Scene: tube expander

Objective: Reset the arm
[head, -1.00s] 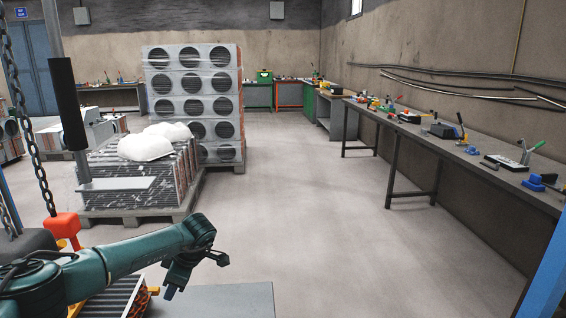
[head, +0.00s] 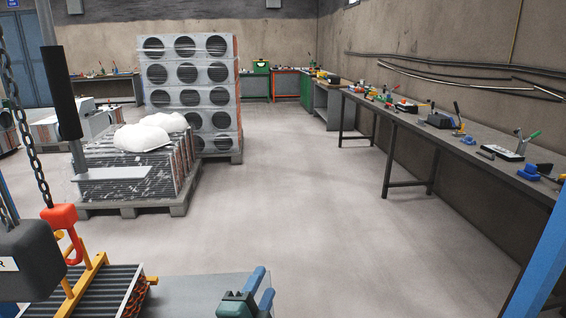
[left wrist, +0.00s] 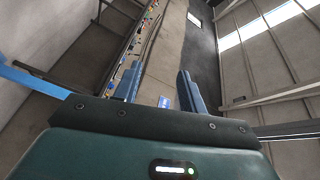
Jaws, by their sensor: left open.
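My left gripper (head: 264,282) is at the bottom edge of the head view, right of centre-left, with its blue fingers pointing up. In the left wrist view my left gripper (left wrist: 160,72) shows its two blue fingers spread apart with nothing between them. It touches no object that I can see. Most of the left arm is out of the head view. My right gripper is in neither view.
A finned coil unit (head: 105,290) with a yellow lifting frame (head: 85,275) is at lower left, beside a red hook (head: 60,217) on a chain. A loaded pallet (head: 125,208) stands beyond. A long workbench (head: 450,143) lines the right wall. The middle floor is clear.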

